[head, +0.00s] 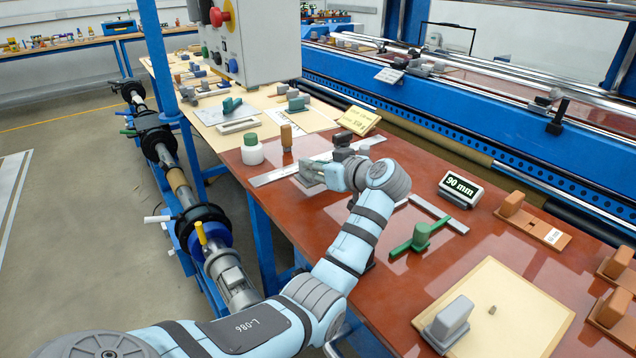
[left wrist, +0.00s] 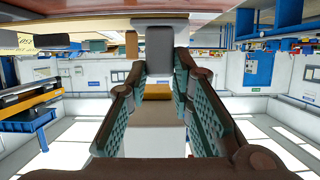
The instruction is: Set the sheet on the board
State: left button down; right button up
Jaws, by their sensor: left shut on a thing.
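My left gripper (head: 314,174) is low over the red-brown table, beside a long metal strip (head: 272,175). The sheet is mostly hidden by the gripper in the head view. My right gripper is not in view.
A green handled tool (head: 420,238) lies between arm and board. A 90 mm display (head: 460,190) and brown blocks (head: 512,203) stand to the right.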

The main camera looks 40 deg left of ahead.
pick_arm(q)
notch_tip(320, 180, down, 3)
jog(key=shift+f, duration=0.4)
jog(key=c, duration=1.8)
grip_release()
jog(key=shift+f, duration=0.1)
jog(key=shift+c, duration=0.2)
jog(key=o, duration=0.4)
jog(key=shift+d+r, duration=0.15)
jog(key=shift+r, duration=0.1)
jog(key=v, duration=1.1)
jog(key=shift+s+d+r, duration=0.1)
jog(key=shift+s+d, duration=0.1)
jog(key=shift+d, duration=0.15)
